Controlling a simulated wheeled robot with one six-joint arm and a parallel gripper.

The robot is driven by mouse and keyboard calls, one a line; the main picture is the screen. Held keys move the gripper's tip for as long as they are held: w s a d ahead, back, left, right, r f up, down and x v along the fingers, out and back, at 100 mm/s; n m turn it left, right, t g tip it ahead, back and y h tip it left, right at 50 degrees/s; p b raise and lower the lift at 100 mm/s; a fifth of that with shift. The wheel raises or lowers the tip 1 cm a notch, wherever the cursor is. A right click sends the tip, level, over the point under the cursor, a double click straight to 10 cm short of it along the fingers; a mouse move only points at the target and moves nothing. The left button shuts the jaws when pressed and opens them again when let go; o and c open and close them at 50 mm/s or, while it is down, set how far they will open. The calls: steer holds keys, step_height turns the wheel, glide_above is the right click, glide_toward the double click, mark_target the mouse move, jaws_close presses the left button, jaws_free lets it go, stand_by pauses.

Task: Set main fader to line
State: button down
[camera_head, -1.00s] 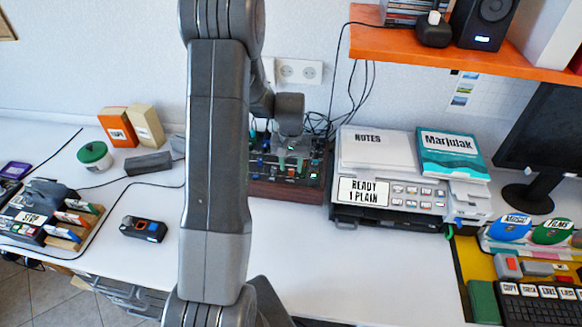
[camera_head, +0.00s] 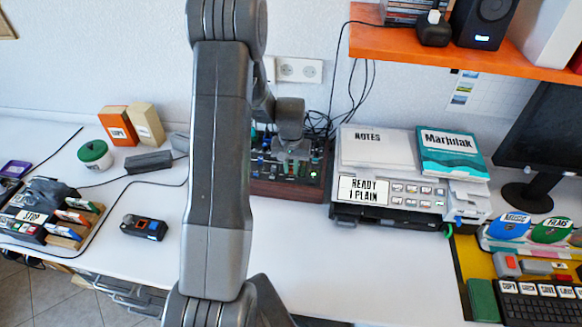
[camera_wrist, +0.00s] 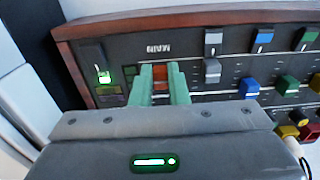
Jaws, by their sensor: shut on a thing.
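The mixer (camera_head: 268,188) is a dark panel with a reddish-brown wooden frame, against the wall behind my arm. In the wrist view its panel (camera_wrist: 118,52) carries a "MAIN" label (camera_wrist: 158,48), seen upside down. The red main fader cap (camera_wrist: 161,74) sits just below that label in the picture. My gripper (camera_wrist: 163,78) has green fingers, one on each side of the red cap, and is shut on it. The gripper body hides the lower part of the fader's track. I cannot make out the line mark.
A grey fader (camera_wrist: 212,70) stands close to the right of my fingers, with blue and green knobs beyond. A lit green switch (camera_wrist: 104,76) is at the left. In the head view a printer (camera_head: 350,211) stands right of the mixer. The table (camera_head: 290,240) in front is clear.

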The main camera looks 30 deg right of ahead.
steer(key=shift+w+d, duration=1.2)
steer(key=shift+w, duration=0.25)
steer(key=c, duration=1.4)
jaws_free()
step_height(320, 180, up, 14)
steer(key=b, duration=0.1)
steer(key=shift+b, duration=0.4)
steer(key=shift+f, duration=0.15)
